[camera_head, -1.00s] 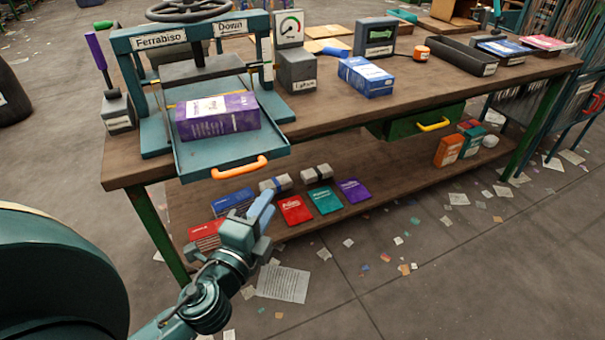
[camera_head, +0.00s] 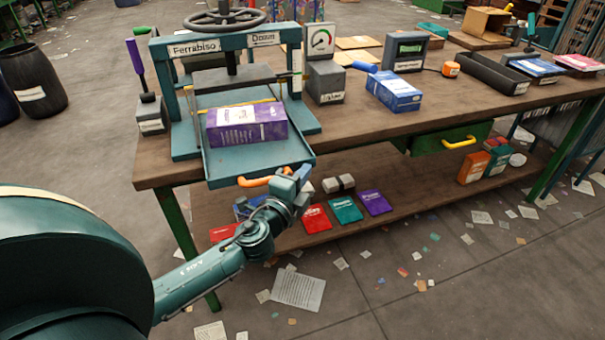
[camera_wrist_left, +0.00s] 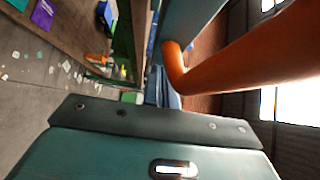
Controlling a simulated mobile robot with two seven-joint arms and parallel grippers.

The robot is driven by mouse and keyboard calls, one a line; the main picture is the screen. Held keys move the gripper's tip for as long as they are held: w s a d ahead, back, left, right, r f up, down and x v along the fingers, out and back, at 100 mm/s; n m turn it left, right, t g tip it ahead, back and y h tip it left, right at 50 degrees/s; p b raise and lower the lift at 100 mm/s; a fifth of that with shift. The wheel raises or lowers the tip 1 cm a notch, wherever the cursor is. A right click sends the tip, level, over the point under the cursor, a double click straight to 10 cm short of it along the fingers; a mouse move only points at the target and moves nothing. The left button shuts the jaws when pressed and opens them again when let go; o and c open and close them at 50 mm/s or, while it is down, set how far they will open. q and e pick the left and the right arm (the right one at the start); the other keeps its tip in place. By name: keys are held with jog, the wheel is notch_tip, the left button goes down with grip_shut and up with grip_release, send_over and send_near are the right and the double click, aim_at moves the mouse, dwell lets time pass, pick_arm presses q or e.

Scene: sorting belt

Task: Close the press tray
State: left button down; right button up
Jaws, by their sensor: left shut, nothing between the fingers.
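The teal press (camera_head: 160,100) stands at the left end of the workbench. Its tray (camera_head: 222,176) is pulled out toward me and has an orange handle (camera_head: 252,182) on its front. A purple box (camera_head: 247,124) lies on the tray. My left gripper (camera_head: 298,176) is shut and empty, at the front of the tray by the right end of the handle, and partly covers it. In the left wrist view the handle (camera_wrist_left: 245,60) is large and close, just beyond the gripper body. Whether the fingers touch the handle cannot be told. My right gripper is not in view.
The workbench (camera_head: 350,125) holds a grey block (camera_head: 325,85), a blue box (camera_head: 393,92) and a dark bin (camera_head: 493,72). A green drawer with a yellow handle (camera_head: 458,140) hangs under the bench. Red, teal and purple packets (camera_head: 345,210) lie on the lower shelf.

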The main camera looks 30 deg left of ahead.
aim_at(283, 138)
pick_arm(q)
jog(key=shift+a, duration=0.1)
jog(key=w+a, duration=0.3)
jog(key=w+a+b, duration=0.1)
jog(key=w+a, duration=0.2)
jog(key=a, duration=0.1)
jog(key=w+a+b, duration=0.1)
jog(key=w+a, duration=0.2)
jog(key=a, duration=0.1)
jog(key=shift+w+a, duration=0.15)
jog(key=shift+w, duration=0.2)
jog(key=shift+s, duration=0.1)
